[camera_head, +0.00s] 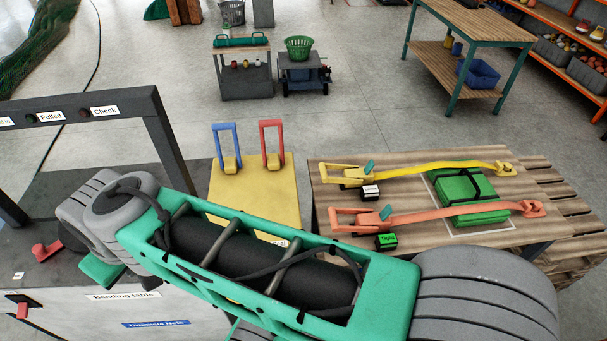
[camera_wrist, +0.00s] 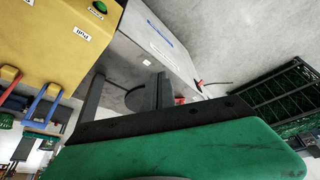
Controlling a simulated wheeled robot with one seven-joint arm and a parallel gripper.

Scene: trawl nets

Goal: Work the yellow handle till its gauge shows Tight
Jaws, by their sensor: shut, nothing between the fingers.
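The yellow handle (camera_head: 345,173) lies low at the left end of a yellow strap (camera_head: 440,170) on the wooden table. Its gauge (camera_head: 370,191) reads Loose. The strap runs across a green bundle (camera_head: 466,188) to a yellow anchor on the right. Nearer me, an orange handle (camera_head: 352,219) has its own strap and a green gauge (camera_head: 386,241) reading Tight. My gripper (camera_wrist: 165,90) is shut and empty in the wrist view, pointing toward the banding table, away from the yellow handle. In the head view my arm hides its fingers.
The yellow stand (camera_head: 252,195) with blue and red upright levers is left of the strap table. The grey banding table (camera_head: 190,290) with a dark frame is at the left. My arm crosses the foreground. Open floor lies behind the tables.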

